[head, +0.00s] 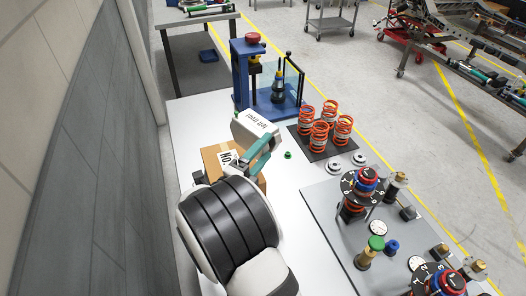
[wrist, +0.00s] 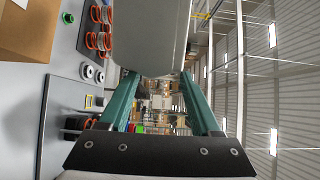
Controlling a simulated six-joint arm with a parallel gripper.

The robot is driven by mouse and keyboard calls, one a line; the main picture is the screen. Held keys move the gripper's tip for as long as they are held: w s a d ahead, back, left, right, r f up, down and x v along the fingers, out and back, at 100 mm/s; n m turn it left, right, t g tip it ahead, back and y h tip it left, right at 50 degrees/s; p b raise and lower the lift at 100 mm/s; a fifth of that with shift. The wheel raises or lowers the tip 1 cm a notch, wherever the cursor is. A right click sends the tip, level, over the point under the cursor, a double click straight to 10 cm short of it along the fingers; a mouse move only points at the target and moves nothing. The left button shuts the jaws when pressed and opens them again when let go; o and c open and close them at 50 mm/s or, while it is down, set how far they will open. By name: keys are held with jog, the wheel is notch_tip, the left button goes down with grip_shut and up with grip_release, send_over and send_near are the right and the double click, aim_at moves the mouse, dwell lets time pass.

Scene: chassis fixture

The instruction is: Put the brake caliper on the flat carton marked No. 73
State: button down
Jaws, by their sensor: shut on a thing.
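The brake caliper (head: 256,128) appears as a light grey, blocky part with dark lettering. My gripper (head: 257,147), with teal fingers, is shut on it and holds it tilted beyond the carton's upper edge in the head view. In the wrist view the caliper (wrist: 150,35) fills the space between the fingertips (wrist: 156,76). The brown carton (head: 212,160) lies on the white table, partly hidden behind my arm. Its white label shows "NO."; the number is hidden. A carton also shows at the top left of the wrist view (wrist: 28,28).
A blue press (head: 243,85) stands behind the caliper. Several orange springs (head: 322,130) stand on a black mat to the right, with a small green part (head: 288,155) nearby. A grey plate (head: 335,215) carries knobbed fixtures. A wall runs along the left.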

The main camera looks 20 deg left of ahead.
aim_at(245, 148)
jog(key=a+f, duration=0.1)
jog(key=a, duration=0.1)
jog(key=s+a+f, duration=0.1)
jog(key=a+f, duration=0.1)
jog(key=a, duration=0.1)
jog(key=a+f, duration=0.1)
jog(key=a, duration=0.1)
jog(key=shift+s+a+f, duration=0.2)
jog(key=shift+s+f, duration=0.1)
jog(key=shift+s, duration=0.05)
jog(key=shift+f, duration=1.95)
jog(key=shift+c, duration=0.4)
grip_release()
jog(key=shift+f, duration=0.2)
jog(key=shift+r, duration=0.1)
